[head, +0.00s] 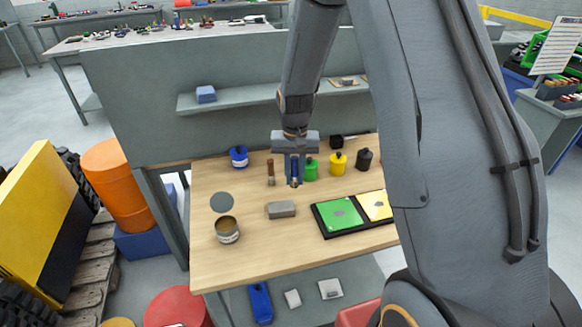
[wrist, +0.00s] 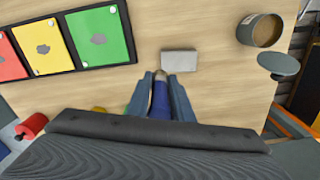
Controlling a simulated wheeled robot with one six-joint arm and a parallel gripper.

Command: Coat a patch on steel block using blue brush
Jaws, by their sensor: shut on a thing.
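The steel block (head: 281,209) is a plain grey bar lying flat on the wooden table; it also shows in the wrist view (wrist: 179,62). I see no coloured patch on its visible faces. My gripper (head: 295,176) points down over the table, behind the block in the head view. It is shut on the blue brush (wrist: 159,103), whose handle is between the fingers (wrist: 160,92). The brush's brownish tip shows beyond the fingertips, just short of the block in the wrist view. I cannot tell how high the tip is above the table.
An open can (head: 227,231) with brown inside and a round grey disc (head: 221,202) stand left of the block. A tray with green (head: 339,216) and yellow (head: 376,206) panels lies right. Blue (head: 239,158), green (head: 311,170), yellow (head: 338,163) and black (head: 364,160) pots stand behind.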

